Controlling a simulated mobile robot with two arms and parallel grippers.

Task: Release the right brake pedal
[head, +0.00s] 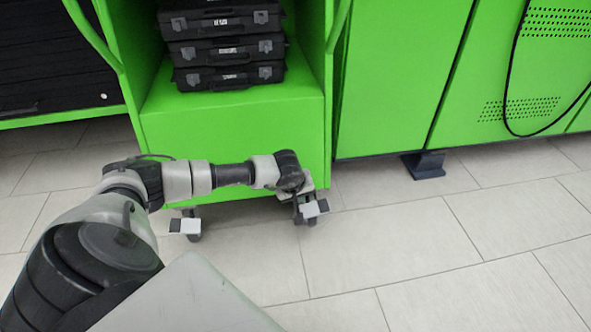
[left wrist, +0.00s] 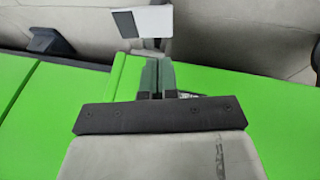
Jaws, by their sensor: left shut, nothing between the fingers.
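The right brake pedal (head: 313,209) is a small pale plate with a dark part, at the right caster under the green cart (head: 235,130). In the left wrist view the brake pedal (left wrist: 148,21) lies just beyond my fingertips. My left gripper (head: 302,194) is down at this caster, shut and empty. Its closed fingers (left wrist: 158,72) point toward the pedal; I cannot tell whether they touch it. The left brake pedal (head: 185,225) shows at the other front caster. My right gripper is in neither view.
Several black cases (head: 225,45) are stacked on the cart's shelf. A green cabinet (head: 405,80) with a dark foot (head: 424,164) stands to the right, and a black cable (head: 507,95) hangs on it. The tiled floor (head: 430,250) in front is clear.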

